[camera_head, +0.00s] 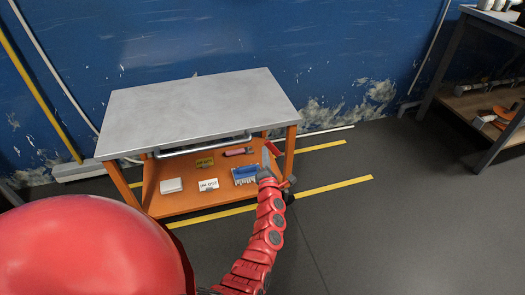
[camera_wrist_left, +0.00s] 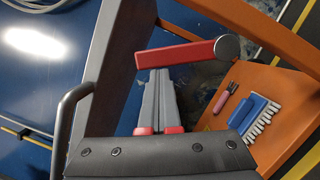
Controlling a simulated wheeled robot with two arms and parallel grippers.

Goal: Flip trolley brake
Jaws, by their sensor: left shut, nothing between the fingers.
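The trolley (camera_head: 200,98) has a grey metal top and an orange frame, and stands against the blue wall. A red lever with a grey round end, which looks like the brake, is at its right front leg (camera_head: 290,150). In the left wrist view the red lever (camera_wrist_left: 180,54) lies across the picture, just past the fingertips. My left gripper (camera_head: 266,158) is by the right front corner, below the top. In the left wrist view its grey fingers (camera_wrist_left: 156,78) are together and empty. They reach the lever's edge; I cannot tell whether they touch. My right gripper is not in view.
A bar handle (camera_head: 200,147) runs along the front. Floor to the right is clear up to a dark workbench (camera_head: 440,75).

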